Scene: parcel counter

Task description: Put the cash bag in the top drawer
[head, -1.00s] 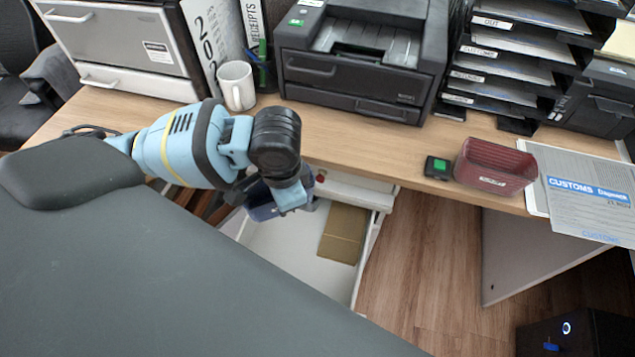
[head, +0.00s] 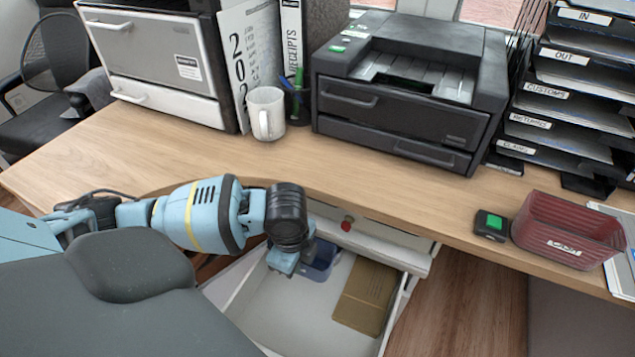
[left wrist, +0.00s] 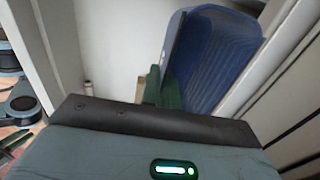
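My left gripper (head: 284,268) points down into an open white drawer (head: 285,318) under the counter; its fingertips are hard to make out. A dark blue thing (head: 322,262) is right beside it at the drawer's back. In the left wrist view the blue thing (left wrist: 222,60) is ribbed with a rounded corner. A dark green piece (left wrist: 174,93) stands in front of it; I cannot tell if that is a finger or cloth. I cannot tell which is the cash bag, or whether the gripper holds anything. My right gripper is not in view.
A brown envelope (head: 368,297) lies in the drawer's right part. A white panel with a red knob (head: 347,223) sits just above the drawer. On the counter are a mug (head: 266,113), a black printer (head: 408,90), a red bin (head: 568,231) and paper trays (head: 570,95).

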